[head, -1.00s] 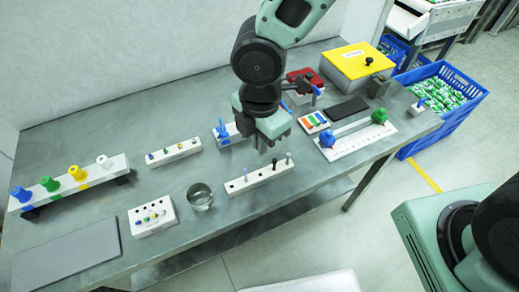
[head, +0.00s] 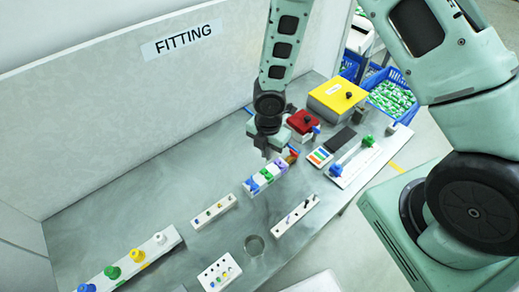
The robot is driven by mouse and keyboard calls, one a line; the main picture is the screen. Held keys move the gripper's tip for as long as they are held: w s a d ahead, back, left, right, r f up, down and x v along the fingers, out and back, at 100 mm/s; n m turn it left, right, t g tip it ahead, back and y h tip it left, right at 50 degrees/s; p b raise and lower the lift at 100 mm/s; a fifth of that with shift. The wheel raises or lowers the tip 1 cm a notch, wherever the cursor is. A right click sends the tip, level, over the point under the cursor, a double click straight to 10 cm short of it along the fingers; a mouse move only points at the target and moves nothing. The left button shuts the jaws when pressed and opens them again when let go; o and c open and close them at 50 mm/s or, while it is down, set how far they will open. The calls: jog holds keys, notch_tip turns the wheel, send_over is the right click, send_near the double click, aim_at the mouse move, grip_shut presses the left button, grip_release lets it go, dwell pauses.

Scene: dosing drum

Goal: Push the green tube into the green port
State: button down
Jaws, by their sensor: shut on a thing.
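Green (head: 267,175) shows on the block just below the fingertips, between a blue part (head: 253,186) and a purple part (head: 282,167). I cannot make out the port opening, or whether tube and port touch.
A red box (head: 303,122) and a yellow-lidded box (head: 337,95) stand behind to the right. A long rack (head: 151,252) with coloured knobs is at lower left. Bare table lies left of my gripper.

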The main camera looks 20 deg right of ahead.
jog(key=shift+f+b, duration=2.35)
jog(key=shift+f, duration=0.35)
jog(key=shift+f+b, duration=1.25)
jog(key=shift+f, duration=0.25)
jog(key=shift+r, duration=0.1)
jog(key=c, duration=1.5)
grip_release()
notch_tip(320, 180, up, 17)
jog(key=shift+r+p, duration=0.2)
jog(key=shift+p, duration=0.3)
